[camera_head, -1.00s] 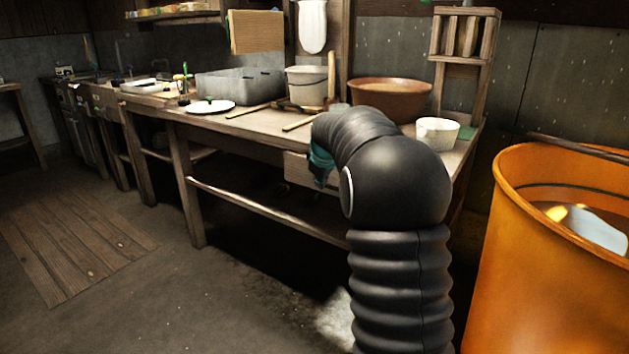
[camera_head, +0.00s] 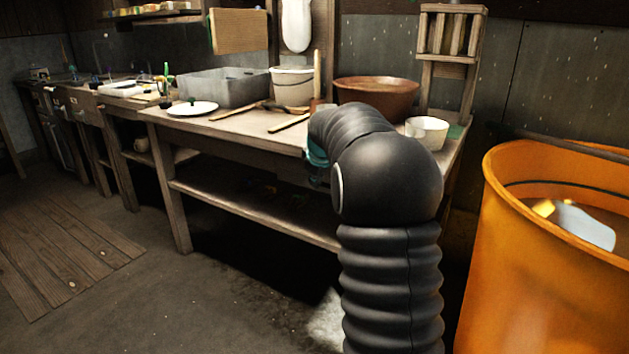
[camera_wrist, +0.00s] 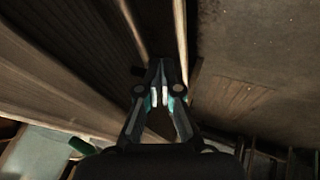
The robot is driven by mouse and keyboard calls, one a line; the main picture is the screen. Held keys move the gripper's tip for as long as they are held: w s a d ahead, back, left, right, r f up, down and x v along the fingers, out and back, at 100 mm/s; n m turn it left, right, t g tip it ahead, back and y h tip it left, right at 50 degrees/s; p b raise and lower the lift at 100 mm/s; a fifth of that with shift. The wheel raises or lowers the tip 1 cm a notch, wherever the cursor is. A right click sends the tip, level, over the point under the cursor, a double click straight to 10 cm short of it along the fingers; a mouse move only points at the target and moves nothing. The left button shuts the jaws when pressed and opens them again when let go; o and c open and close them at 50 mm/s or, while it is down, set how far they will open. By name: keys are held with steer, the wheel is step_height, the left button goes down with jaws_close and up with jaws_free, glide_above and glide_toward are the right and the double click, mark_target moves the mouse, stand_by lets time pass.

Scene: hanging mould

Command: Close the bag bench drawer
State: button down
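The wooden bench (camera_head: 225,132) runs along the wall in the head view, with a lower shelf (camera_head: 250,210) under its top. My black arm bends toward the bench's front at its right part. It hides the gripper in the head view, and I cannot make out the drawer front there now. In the wrist view my gripper (camera_wrist: 158,68) has its fingers together, with nothing seen between them. Its tips are near a long pale wooden edge (camera_wrist: 181,40). I cannot tell whether they touch it, or how far the drawer stands out.
A large orange barrel (camera_head: 510,220) stands close on the right. On the bench top are a grey tub (camera_head: 222,88), a white bucket (camera_head: 292,86), a brown basin (camera_head: 377,98) and a small white pot (camera_head: 427,132). The floor at front left is clear around a plank mat (camera_head: 70,250).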

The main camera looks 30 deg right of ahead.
steer(key=a+f+v, duration=0.1)
steer(key=a+v, duration=0.1)
steer(key=v, duration=1)
steer(key=shift+s+a+r, duration=0.15)
steer(key=shift+s+a, duration=0.15)
steer(key=shift+a, duration=0.1)
steer(key=s+a+f+m+g, duration=0.25)
steer(key=s+f+m, duration=0.25)
steer(key=s+f, duration=0.25)
steer(key=s+a+f, duration=0.1)
steer(key=s+a, duration=0.3)
steer(key=s, duration=0.5)
steer(key=s+a+f+t+y, duration=0.1)
steer(key=s+a+f, duration=0.1)
steer(key=s+a, duration=0.3)
steer(key=s+a+f+y, duration=0.1)
steer(key=s+a, duration=0.4)
steer(key=s, duration=0.8)
steer(key=shift+s+a+f+m, duration=0.25)
steer(key=shift+f+m, duration=0.05)
steer(key=shift+m, duration=0.1)
